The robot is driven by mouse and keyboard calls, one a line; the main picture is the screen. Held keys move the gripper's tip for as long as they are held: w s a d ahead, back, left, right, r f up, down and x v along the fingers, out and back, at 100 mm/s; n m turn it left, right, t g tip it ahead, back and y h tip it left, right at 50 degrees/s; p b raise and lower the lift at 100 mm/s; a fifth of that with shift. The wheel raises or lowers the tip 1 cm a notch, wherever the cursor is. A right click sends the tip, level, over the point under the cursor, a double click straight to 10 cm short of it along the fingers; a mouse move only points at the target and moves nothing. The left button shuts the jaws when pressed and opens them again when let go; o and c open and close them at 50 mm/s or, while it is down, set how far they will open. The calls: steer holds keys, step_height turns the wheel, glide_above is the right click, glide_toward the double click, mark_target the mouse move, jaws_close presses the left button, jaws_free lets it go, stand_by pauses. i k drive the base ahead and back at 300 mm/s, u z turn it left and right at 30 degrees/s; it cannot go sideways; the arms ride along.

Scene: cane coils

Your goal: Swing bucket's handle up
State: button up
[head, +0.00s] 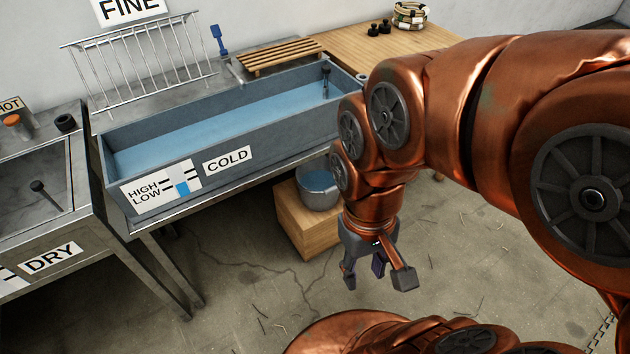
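A grey bucket (320,199) with blue water in it stands on a wooden box (303,232), below the right end of the cold trough. My arm hides its right part. I cannot make out where its handle lies. My gripper (378,281) hangs pointing down over the floor, in front of and to the right of the bucket. Its fingers are spread apart and nothing is between them. It does not appear to touch the bucket.
The long trough marked COLD (270,141) holds water above and left of the bucket. A tank marked DRY (30,250) stands at left. A wooden table (350,45) with a cane coil (409,15) is at the back. The concrete floor (250,315) in front is clear.

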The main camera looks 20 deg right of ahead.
mark_target(333, 188)
steer(key=u, duration=0.5)
steer(key=k, duration=1.15)
steer(key=u, duration=0.3)
steer(key=i, duration=0.55)
steer(key=u, duration=0.05)
